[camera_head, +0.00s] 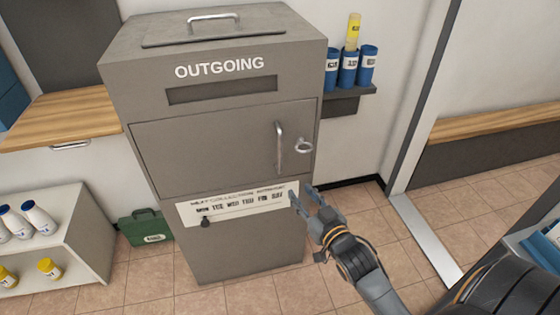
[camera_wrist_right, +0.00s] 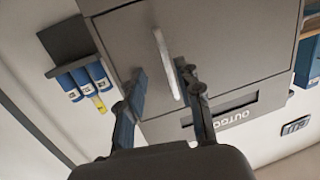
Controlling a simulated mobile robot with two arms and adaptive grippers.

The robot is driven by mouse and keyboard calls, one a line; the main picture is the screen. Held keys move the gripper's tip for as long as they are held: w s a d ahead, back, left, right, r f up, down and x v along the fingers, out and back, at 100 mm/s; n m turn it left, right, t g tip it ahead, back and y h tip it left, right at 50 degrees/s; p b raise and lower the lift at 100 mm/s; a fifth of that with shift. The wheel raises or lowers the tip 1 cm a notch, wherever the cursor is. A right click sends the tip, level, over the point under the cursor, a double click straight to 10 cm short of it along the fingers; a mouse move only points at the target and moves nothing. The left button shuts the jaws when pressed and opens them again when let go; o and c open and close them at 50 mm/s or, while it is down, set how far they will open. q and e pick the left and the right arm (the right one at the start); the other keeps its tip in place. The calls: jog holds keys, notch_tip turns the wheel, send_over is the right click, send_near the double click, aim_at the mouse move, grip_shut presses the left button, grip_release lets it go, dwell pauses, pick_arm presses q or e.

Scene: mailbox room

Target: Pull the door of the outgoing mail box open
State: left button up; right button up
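The grey outgoing mail box (camera_head: 215,240) stands against the wall. Its door (camera_head: 205,150) looks shut. My right gripper (camera_head: 305,195) is open and empty, below and right of the handle, in front of the box's lower right. In the right wrist view, which is turned over, the handle (camera_wrist_right: 167,65) shows between the open fingers (camera_wrist_right: 163,78), apparently beyond the tips. I cannot tell whether anything touches. My left gripper is not in view.
A small shelf (camera_head: 348,92) with blue containers is right of the box. A white shelf unit (camera_head: 85,240) with bottles and a green case (camera_head: 146,228) stand at left. Tiled floor (camera_head: 290,290) is clear in front. A metal-edged frame (camera_head: 425,220) stands at right.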

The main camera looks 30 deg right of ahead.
aim_at(281, 151)
notch_tip(281, 151, up, 6)
jog(key=f+t, duration=0.1)
jog(key=w, duration=0.4)
jog(key=w+b, duration=0.1)
jog(key=w, duration=0.8)
jog(key=shift+w+d+r+b, duration=0.15)
jog(key=shift+d+r+b, duration=0.05)
jog(key=shift+d+b, duration=0.1)
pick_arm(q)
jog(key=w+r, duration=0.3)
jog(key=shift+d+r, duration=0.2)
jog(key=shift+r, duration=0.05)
pick_arm(e)
jog(key=shift+a, duration=0.1)
grip_shut()
